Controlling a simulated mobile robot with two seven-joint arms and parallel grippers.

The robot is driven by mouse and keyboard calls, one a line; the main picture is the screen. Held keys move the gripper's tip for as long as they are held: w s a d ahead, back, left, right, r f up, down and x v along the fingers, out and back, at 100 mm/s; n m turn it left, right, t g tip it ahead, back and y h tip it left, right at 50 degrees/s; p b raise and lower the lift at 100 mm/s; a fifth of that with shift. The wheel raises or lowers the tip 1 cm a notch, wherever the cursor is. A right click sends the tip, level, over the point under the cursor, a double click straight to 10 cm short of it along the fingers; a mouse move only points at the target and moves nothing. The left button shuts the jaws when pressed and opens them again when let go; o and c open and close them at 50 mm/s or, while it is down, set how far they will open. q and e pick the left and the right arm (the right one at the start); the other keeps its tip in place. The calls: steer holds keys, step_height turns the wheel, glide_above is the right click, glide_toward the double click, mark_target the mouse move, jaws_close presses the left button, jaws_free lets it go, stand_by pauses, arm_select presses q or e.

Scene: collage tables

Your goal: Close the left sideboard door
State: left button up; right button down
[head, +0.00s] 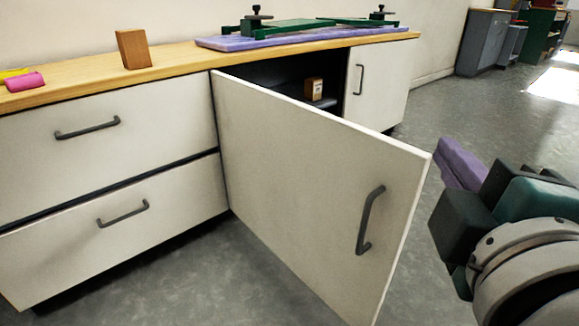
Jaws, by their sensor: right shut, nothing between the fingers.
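The left sideboard door (300,180) is a white panel standing wide open, swung out toward me from its left edge. Its dark bar handle (369,220) is on the outer face near the free edge. My right gripper (449,152) is at the right of the head view, its purple fingers shut and empty. The fingertips are just right of the door's free edge near its top corner; I cannot tell whether they touch it. My left gripper is not in view. The opening behind the door is partly hidden by it.
The wooden sideboard top (180,68) holds a brown block (133,49), a pink roll (25,82) and a purple mat (270,39) with green parts. A small box (314,88) is inside. The right door (376,84) and drawers (110,125) are shut. Grey floor (440,110) is clear at right.

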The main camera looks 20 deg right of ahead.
steer(key=w+a+f+n+t+y+b, duration=0.1)
steer(key=w+a+f+n+b, duration=0.15)
steer(key=f+b, duration=0.45)
steer(key=p, duration=0.2)
glide_toward(387, 146)
steer(key=w+a, duration=0.2)
steer(key=w, duration=0.1)
steer(key=w+d, duration=0.2)
steer(key=d, duration=0.1)
steer(key=shift+w+d+f, duration=0.1)
steer(key=shift+d, duration=0.05)
steer(key=shift+w+d, duration=0.1)
steer(key=shift+d, duration=0.4)
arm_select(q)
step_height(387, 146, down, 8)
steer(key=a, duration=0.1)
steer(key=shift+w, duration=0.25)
